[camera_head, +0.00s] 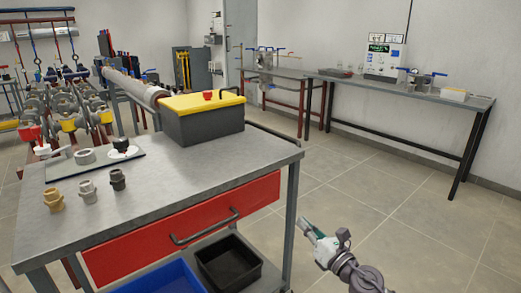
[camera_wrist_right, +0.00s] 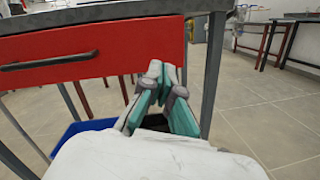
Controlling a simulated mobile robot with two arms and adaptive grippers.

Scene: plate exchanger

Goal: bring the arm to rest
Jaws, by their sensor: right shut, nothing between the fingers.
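My right gripper (camera_head: 311,229) is at the lower right of the head view, beside the right end of a metal cart (camera_head: 225,158) and lower than its top. It is shut and empty. In the right wrist view the gripper (camera_wrist_right: 162,72) has its fingertips together, in front of the cart's red drawer (camera_wrist_right: 95,52) and a cart leg. I cannot tell from these views whether it touches the cart. My left gripper is not in view.
The cart bears a grey toolbox (camera_head: 205,125) with a yellow lid and several fittings (camera_head: 88,191). A blue bin (camera_head: 165,278) and a black bin (camera_head: 228,262) are below. Open floor (camera_head: 420,225) lies to the right, with a long table (camera_head: 400,88) along the wall.

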